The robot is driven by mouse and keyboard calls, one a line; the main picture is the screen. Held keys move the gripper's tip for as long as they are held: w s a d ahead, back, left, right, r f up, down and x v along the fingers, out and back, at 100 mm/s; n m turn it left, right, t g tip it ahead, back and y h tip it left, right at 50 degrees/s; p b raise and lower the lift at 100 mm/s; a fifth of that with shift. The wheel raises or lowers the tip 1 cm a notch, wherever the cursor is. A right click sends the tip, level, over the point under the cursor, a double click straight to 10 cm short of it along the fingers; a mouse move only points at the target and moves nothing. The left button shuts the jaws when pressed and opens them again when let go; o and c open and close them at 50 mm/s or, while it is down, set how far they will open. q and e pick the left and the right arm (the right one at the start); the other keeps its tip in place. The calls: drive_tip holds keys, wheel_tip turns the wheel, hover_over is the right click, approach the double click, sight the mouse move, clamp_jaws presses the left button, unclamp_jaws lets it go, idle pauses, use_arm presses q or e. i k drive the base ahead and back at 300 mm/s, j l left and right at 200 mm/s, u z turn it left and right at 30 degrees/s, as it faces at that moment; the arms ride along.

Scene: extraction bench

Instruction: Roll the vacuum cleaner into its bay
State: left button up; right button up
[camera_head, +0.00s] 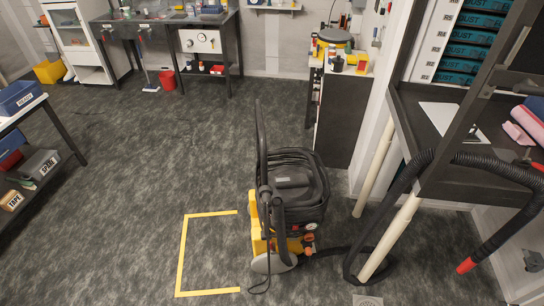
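The vacuum cleaner (293,185) stands upright on the dark floor in the head view. It has a black body, a yellow base, a grey wheel and a tall black handle (261,130). Its bay appears to be the yellow tape outline (184,254) on the floor to the left, open on its right side. The vacuum is just right of the outline, its left edge close to the tape ends. A black hose (400,190) runs right from its lower part, up over a bench. Neither of my grippers is in view.
A dark bench (430,165) with shelving fills the right side. A dark cabinet (343,120) stands behind the vacuum. A shelf table (50,125) is at the left edge. A red bucket (168,80) sits far back. The floor left of the outline is clear.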

sight(301, 192)
drive_tip(key=k+j+z, duration=0.1)
drive_tip(key=j+z, duration=0.2)
drive_tip(key=j, duration=1.05)
